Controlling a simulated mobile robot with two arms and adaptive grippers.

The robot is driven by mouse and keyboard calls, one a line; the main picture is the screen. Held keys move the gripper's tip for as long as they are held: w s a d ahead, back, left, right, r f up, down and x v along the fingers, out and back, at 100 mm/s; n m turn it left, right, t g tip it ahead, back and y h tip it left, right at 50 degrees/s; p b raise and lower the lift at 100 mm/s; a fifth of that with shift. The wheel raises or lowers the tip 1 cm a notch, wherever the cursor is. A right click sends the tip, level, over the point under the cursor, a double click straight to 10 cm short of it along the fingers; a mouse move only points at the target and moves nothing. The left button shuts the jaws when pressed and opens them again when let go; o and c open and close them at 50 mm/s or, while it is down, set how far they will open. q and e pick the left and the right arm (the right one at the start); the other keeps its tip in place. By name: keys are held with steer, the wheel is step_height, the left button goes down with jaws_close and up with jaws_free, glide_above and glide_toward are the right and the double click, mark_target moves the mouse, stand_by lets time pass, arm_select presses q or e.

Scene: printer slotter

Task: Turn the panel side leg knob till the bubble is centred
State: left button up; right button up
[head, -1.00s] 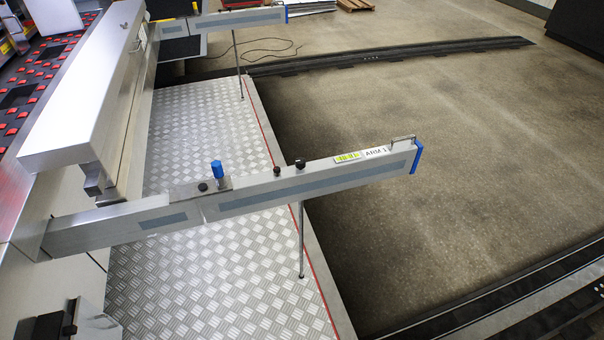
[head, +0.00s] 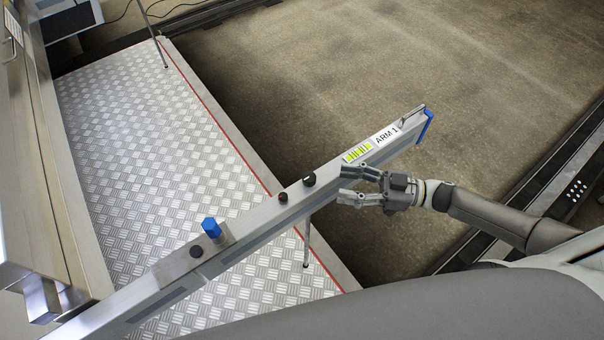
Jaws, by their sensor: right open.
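The metal beam labelled ARM 1 (head: 262,224) runs from lower left to upper right. A black knob (head: 308,179) stands on its top above a thin support leg (head: 307,243). A smaller dark round part (head: 283,197) sits just left of it, and a blue hexagonal part (head: 211,227) with another black knob (head: 196,251) sits farther down. I cannot make out a level bubble or which knob is the panel side one. My right gripper (head: 345,185) is open and empty, right of the black knob and apart from it, its fingers pointing left. My left gripper is out of view.
A chequered metal platform (head: 150,150) with a red edge line lies under the beam. Another thin leg (head: 152,35) stands at its far end. Open concrete floor (head: 400,60) lies to the right. A dark floor rail (head: 560,160) runs along the right.

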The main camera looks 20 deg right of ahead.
mark_target(309, 177)
steer(key=p+x, duration=0.1)
steer(key=x, duration=0.4)
steer(key=shift+w+r, duration=0.15)
steer(key=x, duration=0.3)
steer(key=shift+w+a+p, duration=0.15)
steer(key=shift+a+p, duration=0.1)
steer(key=shift+p, duration=0.05)
steer(key=shift+w+a, duration=0.15)
steer(key=shift+a, duration=0.25)
steer(key=shift+c, duration=1.2)
steer(key=c, duration=0.8)
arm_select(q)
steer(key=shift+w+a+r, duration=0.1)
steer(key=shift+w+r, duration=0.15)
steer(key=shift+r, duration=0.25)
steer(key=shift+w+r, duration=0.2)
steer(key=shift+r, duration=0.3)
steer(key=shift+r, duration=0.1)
